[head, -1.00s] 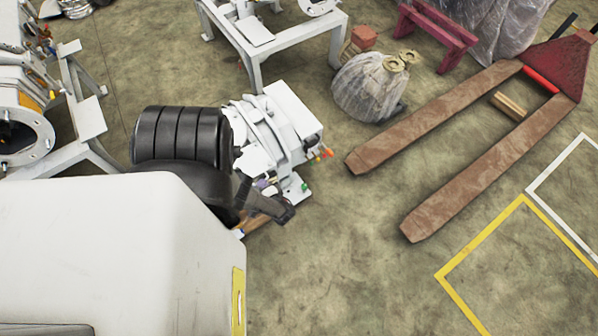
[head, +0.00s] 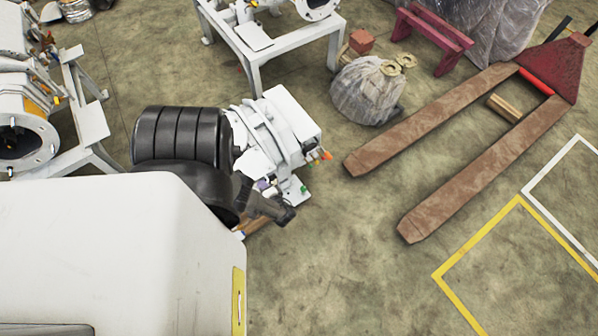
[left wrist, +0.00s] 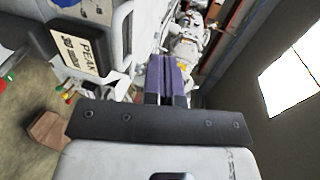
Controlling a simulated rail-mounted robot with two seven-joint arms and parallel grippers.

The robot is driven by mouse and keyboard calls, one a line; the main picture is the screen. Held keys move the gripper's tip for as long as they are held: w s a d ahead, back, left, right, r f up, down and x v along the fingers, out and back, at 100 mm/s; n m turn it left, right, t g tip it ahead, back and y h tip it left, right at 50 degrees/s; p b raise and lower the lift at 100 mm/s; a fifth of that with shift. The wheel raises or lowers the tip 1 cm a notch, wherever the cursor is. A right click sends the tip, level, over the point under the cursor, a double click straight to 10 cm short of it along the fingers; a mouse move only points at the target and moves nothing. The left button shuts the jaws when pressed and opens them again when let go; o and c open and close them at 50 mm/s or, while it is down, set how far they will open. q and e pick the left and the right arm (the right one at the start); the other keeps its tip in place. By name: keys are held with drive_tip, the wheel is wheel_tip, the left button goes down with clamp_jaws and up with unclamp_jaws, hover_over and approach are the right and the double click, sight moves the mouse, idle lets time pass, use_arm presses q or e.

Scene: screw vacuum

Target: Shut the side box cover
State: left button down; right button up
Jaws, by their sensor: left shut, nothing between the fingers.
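The white screw vacuum machine (head: 290,115) stands on the floor, partly behind my left arm in the head view. Its white body also fills the upper left of the left wrist view (left wrist: 135,25). A framed plate with dark lettering (left wrist: 85,48) shows on its side there; I cannot tell whether this is the side box cover. Small coloured fittings show below it. My left gripper is dark and close to the machine's lower side in the head view (head: 272,207). In the left wrist view its purple fingers (left wrist: 172,75) are together and empty, right of the plate and apart from it.
More white machines on frames stand at the left (head: 25,135) and top (head: 270,40). A wrapped bundle (head: 367,90) and a rusty red pallet jack (head: 440,150) are to the right. The floor at lower right, with yellow and white lines, is clear.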

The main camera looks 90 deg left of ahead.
use_arm(q)
drive_tip(key=p+v, duration=0.1)
drive_tip(key=v, duration=0.9)
drive_tip(key=shift+r, duration=0.3)
use_arm(e)
drive_tip(key=shift+a+r, duration=0.1)
drive_tip(key=shift+r, duration=1.15)
use_arm(q)
drive_tip(key=shift+w, duration=0.1)
